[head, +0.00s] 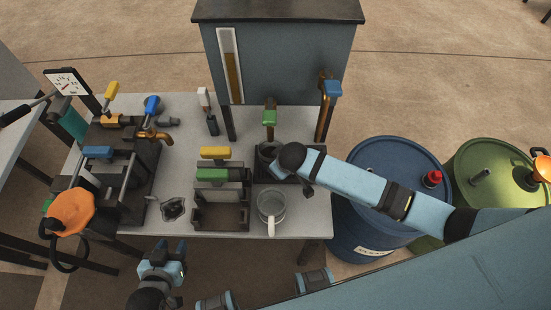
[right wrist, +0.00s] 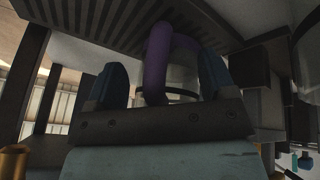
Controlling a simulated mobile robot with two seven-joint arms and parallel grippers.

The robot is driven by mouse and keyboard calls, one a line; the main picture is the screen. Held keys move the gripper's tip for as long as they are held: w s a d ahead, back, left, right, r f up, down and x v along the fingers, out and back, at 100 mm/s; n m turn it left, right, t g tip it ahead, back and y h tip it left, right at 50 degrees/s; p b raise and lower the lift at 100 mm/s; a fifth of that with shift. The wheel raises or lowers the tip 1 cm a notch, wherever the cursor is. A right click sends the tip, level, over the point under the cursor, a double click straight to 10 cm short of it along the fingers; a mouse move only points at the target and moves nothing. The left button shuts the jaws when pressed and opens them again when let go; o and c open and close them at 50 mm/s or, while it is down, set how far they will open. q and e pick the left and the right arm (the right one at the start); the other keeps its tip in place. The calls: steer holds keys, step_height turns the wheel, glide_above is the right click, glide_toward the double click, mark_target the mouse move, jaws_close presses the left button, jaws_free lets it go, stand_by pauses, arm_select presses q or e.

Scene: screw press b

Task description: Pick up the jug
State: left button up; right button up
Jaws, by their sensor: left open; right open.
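In the right wrist view, a clear jug (right wrist: 183,80) with a purple handle (right wrist: 157,65) stands under a ribbed surface. My right gripper (right wrist: 162,72) is open, with one finger on each side of the handle; I cannot tell whether either finger touches it. In the head view, my right arm reaches in from the right to the dark stand below the green-handled tap (head: 269,120), and hides most of what is there. My left gripper (head: 170,248) is open and empty in front of the table's near edge.
A grey cup with a beige handle (head: 271,203) stands on the table (head: 140,225) near its front edge. A blue tank (head: 285,60) stands behind, a blue barrel (head: 365,240) and green barrel (head: 500,160) at right.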

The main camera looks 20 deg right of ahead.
jaws_close()
stand_by(0.3)
steer(key=shift+r, duration=0.15)
